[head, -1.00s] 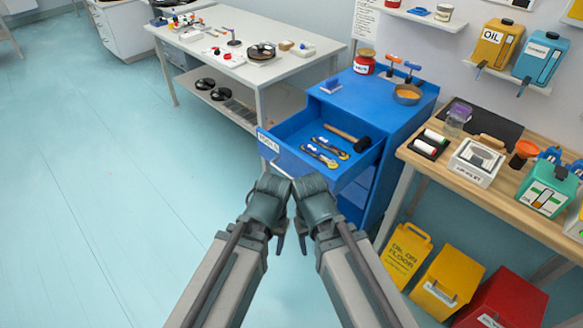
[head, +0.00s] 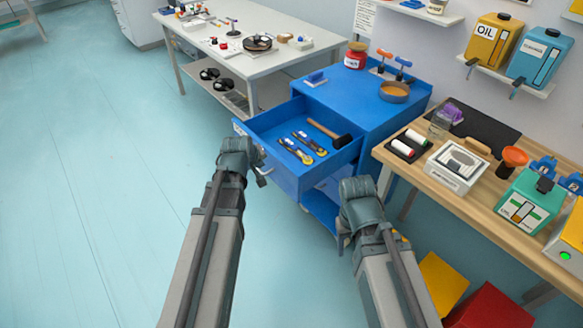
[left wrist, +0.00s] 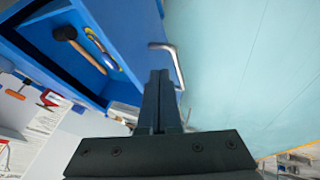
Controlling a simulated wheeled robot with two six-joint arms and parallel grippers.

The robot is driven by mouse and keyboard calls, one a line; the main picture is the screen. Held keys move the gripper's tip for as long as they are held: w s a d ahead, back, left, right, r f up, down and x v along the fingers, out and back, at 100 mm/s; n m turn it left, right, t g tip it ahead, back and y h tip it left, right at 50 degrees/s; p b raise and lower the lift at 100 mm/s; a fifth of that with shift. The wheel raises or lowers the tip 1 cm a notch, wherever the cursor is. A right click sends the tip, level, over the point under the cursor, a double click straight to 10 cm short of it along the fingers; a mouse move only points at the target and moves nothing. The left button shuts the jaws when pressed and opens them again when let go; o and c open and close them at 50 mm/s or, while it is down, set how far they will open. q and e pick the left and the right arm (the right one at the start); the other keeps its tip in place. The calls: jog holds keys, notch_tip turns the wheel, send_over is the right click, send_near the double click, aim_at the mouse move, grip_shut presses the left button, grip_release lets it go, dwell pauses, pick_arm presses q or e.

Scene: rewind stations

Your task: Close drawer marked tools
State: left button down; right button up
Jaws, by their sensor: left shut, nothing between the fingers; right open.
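The blue drawer (head: 276,125) stands pulled out of the blue cabinet (head: 350,98). A hammer (head: 328,132) and yellow-and-black tools (head: 302,146) lie inside. In the left wrist view the silver handle (left wrist: 168,47) shows on the drawer front, just beyond my fingertips. My left gripper (head: 260,168) is shut and empty, close in front of the drawer; I cannot tell whether it touches. My right gripper (head: 343,236) is open and empty, low in front of the cabinet's right side.
A wooden workbench (head: 478,199) with a scale, a green box and other items stands at the right. Yellow (head: 442,282) and red (head: 490,308) bins stand under it. A white table (head: 283,62) is behind at the left. The floor (head: 105,190) at the left is clear.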

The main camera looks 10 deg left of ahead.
aim_at(270, 166)
pick_arm(q)
jog(key=b+x, duration=0.8)
jog(key=x, duration=0.2)
jog(key=shift+w+a+r, duration=0.1)
jog(key=shift+w, duration=0.2)
jog(key=shift+w+d, duration=0.35)
jog(key=shift+w, duration=0.1)
jog(key=w+d, duration=0.5)
jog(key=w, duration=0.2)
jog(key=w+d, duration=0.6)
jog(key=w, duration=0.2)
jog(key=w+d, duration=0.6)
jog(key=w, duration=0.1)
jog(key=shift+w+d, duration=0.15)
jog(key=shift+d, duration=0.1)
jog(key=shift+w+d+r, duration=0.1)
jog(key=shift+w+d, duration=0.1)
